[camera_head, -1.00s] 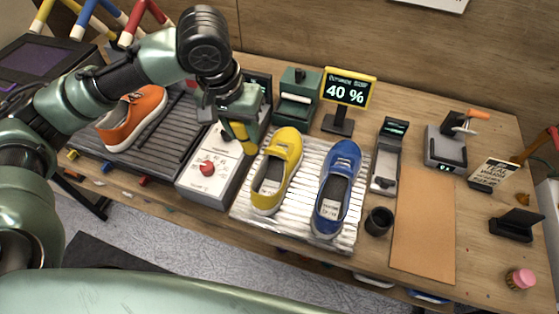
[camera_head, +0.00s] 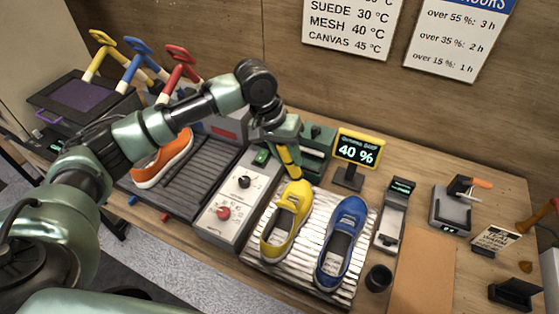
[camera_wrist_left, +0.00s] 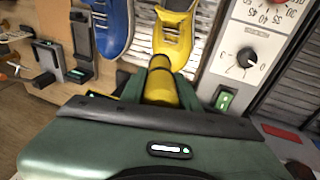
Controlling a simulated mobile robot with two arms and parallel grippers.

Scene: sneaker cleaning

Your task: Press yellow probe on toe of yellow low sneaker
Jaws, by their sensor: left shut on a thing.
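The yellow low sneaker (camera_head: 285,222) rests on a ribbed white rack, its toe toward the back. It also shows in the left wrist view (camera_wrist_left: 174,38). My left gripper (camera_head: 283,143) is shut on the yellow probe (camera_head: 289,162), just behind the sneaker's toe. The probe (camera_wrist_left: 163,82) points at the toe in the left wrist view. Its tip appears to be at the toe, but I cannot tell whether it touches. The display (camera_head: 358,149) behind the rack reads 40 %. My right gripper is not in view.
A blue sneaker (camera_head: 341,245) stands right of the yellow one on the rack (camera_head: 310,268). A dark cup (camera_head: 378,278) and a tan mat (camera_head: 423,272) lie at right.

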